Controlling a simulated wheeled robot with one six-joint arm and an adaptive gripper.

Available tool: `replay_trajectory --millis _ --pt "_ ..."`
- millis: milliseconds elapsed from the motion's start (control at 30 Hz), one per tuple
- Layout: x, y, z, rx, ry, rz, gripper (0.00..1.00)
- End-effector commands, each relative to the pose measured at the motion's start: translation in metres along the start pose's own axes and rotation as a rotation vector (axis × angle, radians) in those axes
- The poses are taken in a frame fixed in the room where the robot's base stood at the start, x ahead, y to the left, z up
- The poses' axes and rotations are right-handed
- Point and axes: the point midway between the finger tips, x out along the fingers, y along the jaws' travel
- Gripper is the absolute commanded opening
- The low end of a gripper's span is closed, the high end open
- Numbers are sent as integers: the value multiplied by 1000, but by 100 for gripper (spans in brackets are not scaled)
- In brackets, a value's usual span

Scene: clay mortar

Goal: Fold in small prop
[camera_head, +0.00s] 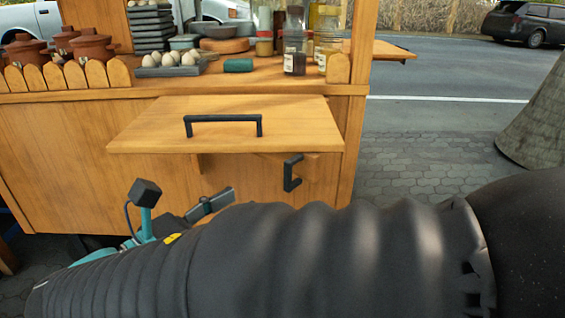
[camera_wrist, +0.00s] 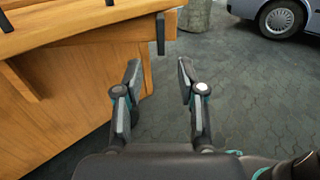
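The small prop (camera_head: 270,157) is a wooden piece under the fold-out shelf (camera_head: 290,131) at the front of the wooden cart. A black handle (camera_head: 291,173) hangs at its right end. In the wrist view the prop (camera_wrist: 110,32) juts out below the shelf, with its black handle (camera_wrist: 160,34) upright at the end. My gripper (camera_wrist: 158,75) is open and empty, its fingers apart below and short of the handle, not touching it. In the head view my arm hides most of the gripper (camera_head: 210,204), which is low and left of the handle.
The shelf carries a larger black handle (camera_head: 223,124). Jars (camera_head: 295,45), eggs (camera_head: 170,58) and clay pots (camera_head: 91,46) stand on the cart top above. Paved ground right of the cart is open up to a grey conical post (camera_head: 540,120).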

Motion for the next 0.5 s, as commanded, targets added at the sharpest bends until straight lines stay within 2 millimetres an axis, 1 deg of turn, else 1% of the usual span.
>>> replay_trajectory --millis 200,500 --pt "40 -2 -1 3 3 -7 40" --pt "91 -2 -2 2 2 -6 40"
